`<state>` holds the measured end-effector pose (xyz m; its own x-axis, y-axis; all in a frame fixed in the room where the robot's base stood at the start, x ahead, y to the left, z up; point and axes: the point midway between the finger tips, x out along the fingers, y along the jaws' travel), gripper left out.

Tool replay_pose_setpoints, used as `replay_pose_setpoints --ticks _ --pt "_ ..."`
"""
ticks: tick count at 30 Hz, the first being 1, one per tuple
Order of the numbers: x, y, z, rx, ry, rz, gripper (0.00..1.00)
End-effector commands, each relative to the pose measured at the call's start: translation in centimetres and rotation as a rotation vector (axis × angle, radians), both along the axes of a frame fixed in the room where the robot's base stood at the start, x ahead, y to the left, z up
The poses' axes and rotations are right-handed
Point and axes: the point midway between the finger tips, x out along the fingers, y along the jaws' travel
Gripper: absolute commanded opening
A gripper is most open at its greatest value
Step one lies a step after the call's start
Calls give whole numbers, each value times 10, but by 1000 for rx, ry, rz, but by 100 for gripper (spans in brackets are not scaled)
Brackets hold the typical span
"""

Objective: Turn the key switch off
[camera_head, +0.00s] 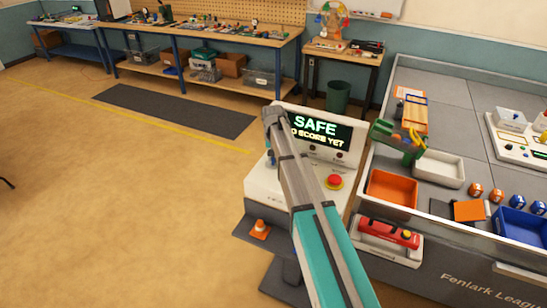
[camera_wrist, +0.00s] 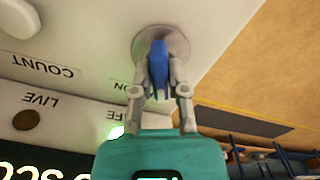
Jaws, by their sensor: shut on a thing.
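The key switch shows in the wrist view as a blue key (camera_wrist: 158,62) in a round grey collar (camera_wrist: 160,44) on the pale console. My gripper (camera_wrist: 160,75) has its two grey fingers closed on either side of the blue key. An upside-down label, apparently ON, is printed beside the collar. In the head view the console (camera_head: 262,188) carries a screen (camera_head: 325,130) reading SAFE, with a second line ending in SCORE YET. My arm covers part of the console, and the key is mostly hidden there. A green light (camera_wrist: 116,132) glows beside a partly hidden label.
A red button (camera_head: 334,181) is on the console right of my arm. The game table with an orange tray (camera_head: 391,188) and white tray (camera_head: 438,168) stands at right. Open floor lies left.

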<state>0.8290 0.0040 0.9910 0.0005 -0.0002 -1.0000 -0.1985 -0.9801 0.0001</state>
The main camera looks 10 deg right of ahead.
Motion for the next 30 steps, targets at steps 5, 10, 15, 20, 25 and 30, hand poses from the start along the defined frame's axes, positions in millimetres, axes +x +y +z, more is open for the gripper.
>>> replay_pose_setpoints --ticks 5,10,15,20,25,30 --pt "-3 0 -1 0 4 151 0" --pt "-3 0 -1 0 5 265 0" --pt "-3 0 -1 0 5 336 0" --pt "-3 0 -1 1 5 367 0" --pt "-3 0 -1 1 6 375 0" --pt "-3 0 -1 1 6 375 0"
